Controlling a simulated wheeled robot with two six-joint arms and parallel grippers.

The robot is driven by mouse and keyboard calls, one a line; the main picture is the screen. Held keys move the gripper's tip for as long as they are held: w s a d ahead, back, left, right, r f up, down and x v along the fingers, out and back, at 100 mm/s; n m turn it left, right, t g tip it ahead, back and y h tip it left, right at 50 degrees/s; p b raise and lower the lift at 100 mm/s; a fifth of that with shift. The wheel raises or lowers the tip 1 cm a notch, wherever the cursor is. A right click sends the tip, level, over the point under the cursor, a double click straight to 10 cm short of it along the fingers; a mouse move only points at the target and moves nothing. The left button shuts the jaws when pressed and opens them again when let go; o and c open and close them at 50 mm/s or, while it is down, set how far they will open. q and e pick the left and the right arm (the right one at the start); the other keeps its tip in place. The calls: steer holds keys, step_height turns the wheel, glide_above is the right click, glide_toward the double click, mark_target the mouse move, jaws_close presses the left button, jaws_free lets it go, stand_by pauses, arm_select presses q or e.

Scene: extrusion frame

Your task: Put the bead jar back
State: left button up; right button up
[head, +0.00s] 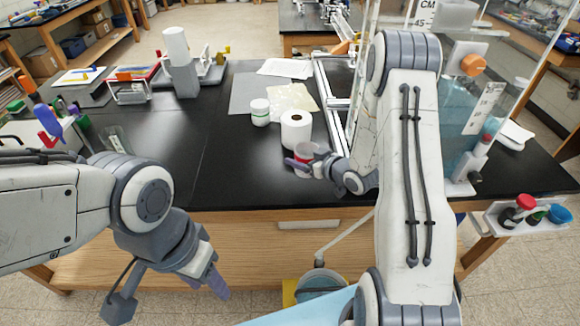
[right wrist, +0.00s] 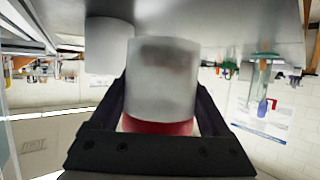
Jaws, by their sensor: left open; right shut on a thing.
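The bead jar, a whitish cylinder with a red end, is in my right gripper (head: 306,163). The jar (head: 308,151) is near the front of the black bench in the head view, partly hidden by the fingers. In the right wrist view the jar (right wrist: 160,82) stands between the two dark fingers of the gripper (right wrist: 160,105), which are shut around it; that picture looks upside down. I cannot tell whether its base touches the bench. My left gripper (head: 168,297) is open and empty, low in front of the bench.
Mats (head: 253,92) lie further back. A clear tank (head: 472,110) stands at right. The bench's left-middle (head: 190,150) is clear.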

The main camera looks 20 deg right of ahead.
mark_target(289, 178)
steer(key=w+a+f, duration=0.2)
steer(key=a, duration=0.1)
steer(key=shift+w+a+f+p, duration=0.2)
steer(key=shift+w+f+p, duration=0.05)
steer(key=shift+w+p, duration=0.15)
step_height(289, 178, down, 4)
steer(key=shift+r+p, duration=0.2)
steer(key=shift+p, duration=0.45)
steer(key=shift+d+f, duration=0.1)
steer(key=shift+f, duration=0.05)
steer(key=shift+f, duration=0.1)
steer(key=shift+f+b, duration=0.15)
steer(key=shift+b, duration=0.15)
steer(key=o, duration=1.3)
steer(key=shift+c, duration=0.2)
steer(key=shift+r, duration=0.2)
